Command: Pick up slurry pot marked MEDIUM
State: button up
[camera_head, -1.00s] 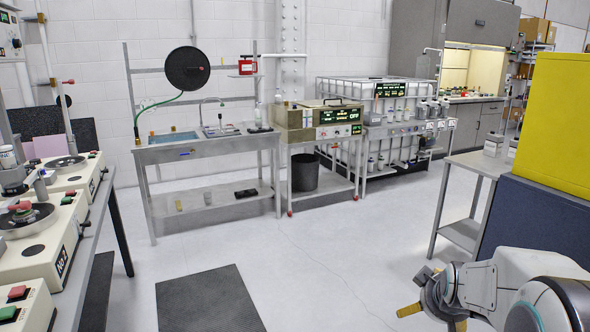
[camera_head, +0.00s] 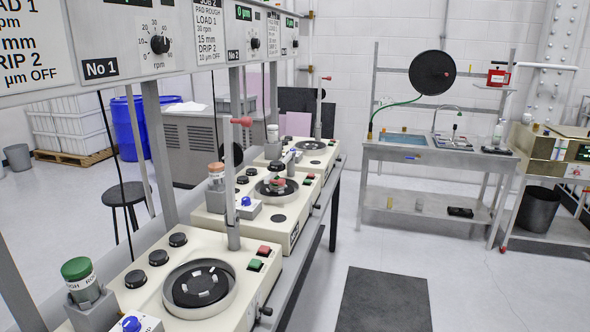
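Pots stand in holders at the left of the polishing machines. The nearest, a green-lidded pot (camera_head: 82,285), bears a partly readable label that seems to say ROUGH. A pot with an orange-brown lid (camera_head: 216,178) stands at the second machine; its label is too small to read. A small pale pot (camera_head: 272,134) stands at the third machine, also unreadable. I cannot tell by its label which pot is marked MEDIUM. My gripper is not in view.
Machine No 1 (camera_head: 140,304) is nearest, with the second machine (camera_head: 290,222) and third machine (camera_head: 322,160) behind it along a bench. Posts and overhead panels (camera_head: 120,45) stand close above. A dark mat (camera_head: 385,300) lies on open floor; a sink table (camera_head: 430,155) is beyond.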

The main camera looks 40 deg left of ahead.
aim_at(216, 171)
jog(key=u, duration=1.9)
jog(key=i+l+u, duration=0.4)
jog(key=i+l, duration=0.15)
jog(key=i+l+u, duration=0.2)
jog(key=l, duration=0.15)
jog(key=i+l+u, duration=0.2)
jog(key=l, duration=0.2)
jog(key=i+l+u, duration=0.2)
jog(key=l, duration=0.2)
jog(key=i+l+u, duration=0.2)
jog(key=l, duration=0.2)
